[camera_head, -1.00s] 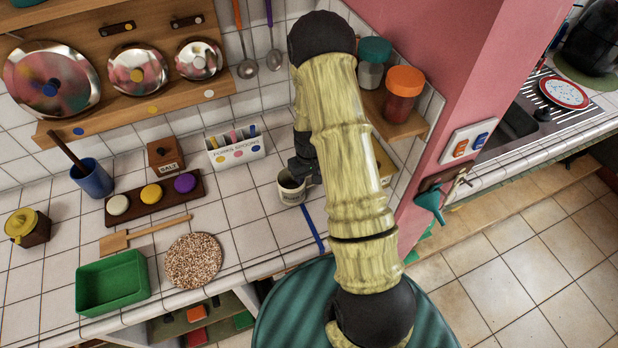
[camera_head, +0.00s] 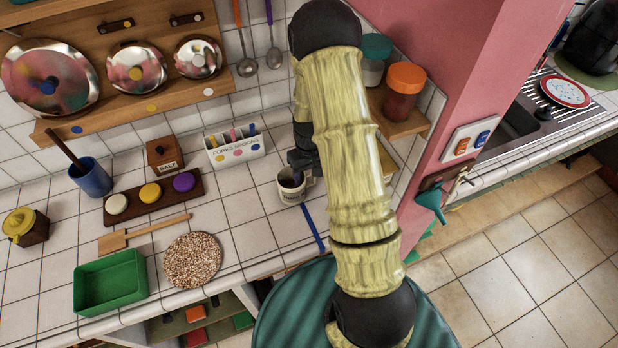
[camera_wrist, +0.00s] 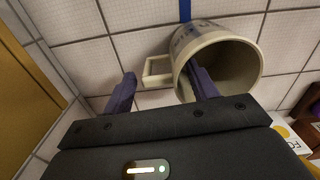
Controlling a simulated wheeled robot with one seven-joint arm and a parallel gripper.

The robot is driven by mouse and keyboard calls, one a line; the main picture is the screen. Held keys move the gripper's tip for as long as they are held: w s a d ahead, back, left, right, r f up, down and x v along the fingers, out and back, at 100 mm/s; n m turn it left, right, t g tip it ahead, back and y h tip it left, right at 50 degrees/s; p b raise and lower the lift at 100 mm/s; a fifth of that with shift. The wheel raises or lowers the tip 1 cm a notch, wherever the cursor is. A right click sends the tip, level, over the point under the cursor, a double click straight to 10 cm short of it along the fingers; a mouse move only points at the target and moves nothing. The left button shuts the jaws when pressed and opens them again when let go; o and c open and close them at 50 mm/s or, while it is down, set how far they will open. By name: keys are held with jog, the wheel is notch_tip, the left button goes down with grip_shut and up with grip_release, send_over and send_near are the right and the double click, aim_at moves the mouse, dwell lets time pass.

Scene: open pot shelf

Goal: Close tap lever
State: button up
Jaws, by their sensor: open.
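I cannot make out a tap lever in either view. A cream mug (camera_head: 293,191) stands on the tiled counter in the head view. In the wrist view the mug (camera_wrist: 222,55) shows its open rim and, on its left, its handle (camera_wrist: 157,72). My gripper (camera_wrist: 161,88) is open there. Its right finger reaches over or into the mug's mouth, and its left finger is outside, left of the handle. Whether either finger touches the mug I cannot tell. In the head view my gripper (camera_head: 303,161) is partly hidden by my arm.
A white cutlery box (camera_head: 234,152) stands left of the mug. A green tray (camera_head: 110,283), a round trivet (camera_head: 192,260) and a blue cup (camera_head: 91,178) are further left. A pink wall (camera_head: 455,95) rises to the right. A blue strip (camera_head: 313,229) lies before the mug.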

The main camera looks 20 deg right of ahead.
notch_tip(320, 180, up, 9)
jog(key=shift+r+b, duration=0.2)
jog(key=shift+b, duration=0.8)
jog(key=s+a+r+t, duration=0.1)
jog(key=s+a+r, duration=0.2)
jog(key=s, duration=0.4)
jog(key=s+a+r+m+t, duration=0.1)
jog(key=s+a+r, duration=0.3)
jog(key=s, duration=0.3)
jog(key=shift+a+r+t, duration=0.15)
jog(key=shift+r+t, duration=0.15)
jog(key=shift+r, duration=0.35)
